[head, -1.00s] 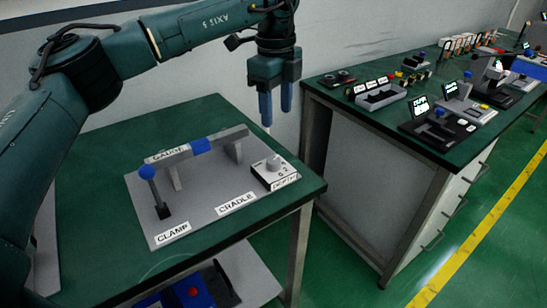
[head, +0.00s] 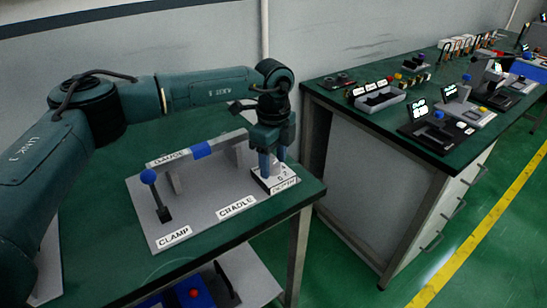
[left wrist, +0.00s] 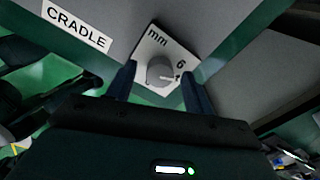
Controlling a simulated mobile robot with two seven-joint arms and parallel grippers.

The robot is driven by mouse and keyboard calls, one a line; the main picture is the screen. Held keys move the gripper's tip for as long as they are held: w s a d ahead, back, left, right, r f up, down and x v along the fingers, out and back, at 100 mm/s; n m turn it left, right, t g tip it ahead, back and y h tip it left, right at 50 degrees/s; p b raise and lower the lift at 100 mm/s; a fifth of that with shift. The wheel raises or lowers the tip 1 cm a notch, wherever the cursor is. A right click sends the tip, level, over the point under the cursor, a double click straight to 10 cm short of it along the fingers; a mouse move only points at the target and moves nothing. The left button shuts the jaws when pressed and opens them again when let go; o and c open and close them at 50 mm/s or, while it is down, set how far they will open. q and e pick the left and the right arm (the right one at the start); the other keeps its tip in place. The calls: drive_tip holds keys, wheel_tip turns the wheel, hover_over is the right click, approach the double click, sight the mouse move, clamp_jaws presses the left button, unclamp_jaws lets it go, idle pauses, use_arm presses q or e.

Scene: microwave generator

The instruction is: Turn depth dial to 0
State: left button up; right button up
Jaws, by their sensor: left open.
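The depth dial (left wrist: 161,70) is a round grey knob on a small white plate marked "mm" and "6" in the left wrist view. Its box (head: 278,184) stands at the right end of the grey fixture plate in the head view, labelled "DEPTH". There the knob itself is hidden behind my left gripper (head: 271,170). My left gripper also shows in the left wrist view (left wrist: 158,84), open, with one blue finger on each side of the knob. I cannot tell whether the fingers touch it. My right gripper is not in view.
The fixture has a blue-knobbed clamp lever (head: 155,195), a raised grey bar with a blue collar (head: 201,150), and a "CRADLE" label (head: 237,207). The green table (head: 290,205) ends just right of the dial box. A second bench (head: 400,135) with devices stands beyond a gap.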

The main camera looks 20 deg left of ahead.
use_arm(q)
drive_tip(key=shift+c, duration=0.3)
drive_tip(key=c, duration=0.9)
